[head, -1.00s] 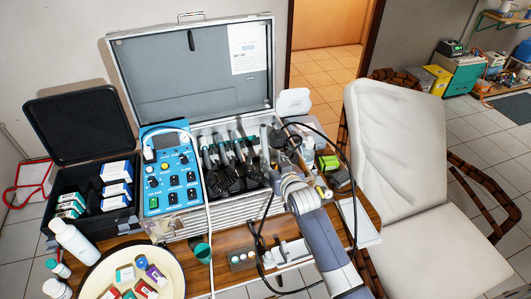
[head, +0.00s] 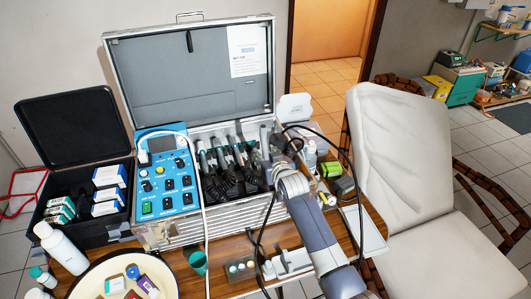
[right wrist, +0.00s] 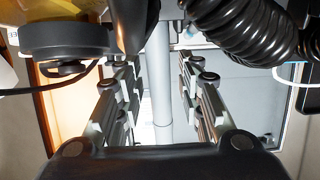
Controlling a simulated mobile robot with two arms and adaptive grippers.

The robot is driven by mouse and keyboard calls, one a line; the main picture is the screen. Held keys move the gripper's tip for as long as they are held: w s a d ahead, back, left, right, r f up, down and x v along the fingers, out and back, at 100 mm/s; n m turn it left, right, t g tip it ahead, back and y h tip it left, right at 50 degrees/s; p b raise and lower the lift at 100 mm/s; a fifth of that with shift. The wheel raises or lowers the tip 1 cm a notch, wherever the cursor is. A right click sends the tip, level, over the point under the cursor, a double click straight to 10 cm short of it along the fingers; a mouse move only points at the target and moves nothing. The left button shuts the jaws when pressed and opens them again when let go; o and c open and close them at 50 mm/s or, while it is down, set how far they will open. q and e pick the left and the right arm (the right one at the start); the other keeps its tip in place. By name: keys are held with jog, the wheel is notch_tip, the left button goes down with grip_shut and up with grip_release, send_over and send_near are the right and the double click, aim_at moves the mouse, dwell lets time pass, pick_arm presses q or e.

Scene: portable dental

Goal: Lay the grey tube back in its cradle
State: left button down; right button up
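The grey tube (right wrist: 162,85) stands upright between the two fingers of my right gripper (right wrist: 160,75) in the right wrist view. A gap shows on each side of it, and the fingers look open and not pressed on it. In the head view my right gripper (head: 277,153) is at the right end of the open metal case, beside the row of black-corded handpieces (head: 228,165). A short grey upright piece (head: 264,138), probably the tube, shows just left of the gripper. The cradle cannot be made out clearly behind the gripper. My left gripper is not in view.
The case's blue control panel (head: 166,175) is left of the handpieces. Black coiled hose (right wrist: 250,30) hangs close at the upper right in the right wrist view. Small bottles (head: 311,152) and a green box (head: 330,165) stand right of the case. A white chair (head: 400,160) is further right.

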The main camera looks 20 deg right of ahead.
aim_at(264, 135)
grip_shut()
jog(key=shift+r, duration=0.1)
jog(key=shift+w+r+p, duration=0.45)
jog(key=shift+r+p, duration=0.35)
jog(key=shift+r, duration=0.35)
jog(key=shift+w+r+p, duration=0.45)
jog(key=shift+r+p, duration=0.4)
jog(key=shift+r, duration=0.25)
jog(key=shift+w+r+p, duration=0.45)
jog(key=shift+r+p, duration=0.35)
jog(key=shift+r, duration=0.35)
